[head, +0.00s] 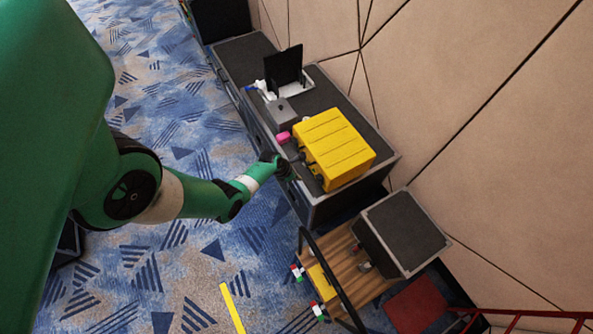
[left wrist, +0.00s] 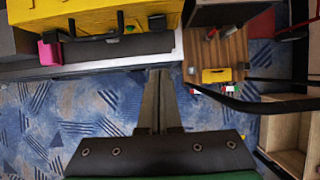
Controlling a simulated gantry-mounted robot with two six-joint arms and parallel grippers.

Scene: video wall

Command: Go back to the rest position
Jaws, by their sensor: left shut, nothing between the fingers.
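My left arm is green and comes in from the left in the head view. Its gripper (head: 290,172) is beside the front of a yellow case (head: 335,148) that lies on a dark cabinet top. In the left wrist view the left gripper (left wrist: 158,75) has its fingers together with nothing between them. Its tips are close to the cabinet's front edge, and the yellow case (left wrist: 85,18) lies beyond them. My right gripper does not show.
A pink object (head: 283,137), a grey box (head: 281,112) and a black panel (head: 284,68) are on the cabinet. A wooden cart (head: 345,262) carries a dark-topped box (head: 402,232). Patterned carpet (head: 180,285) lies open in front. A panelled wall (head: 470,110) stands behind.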

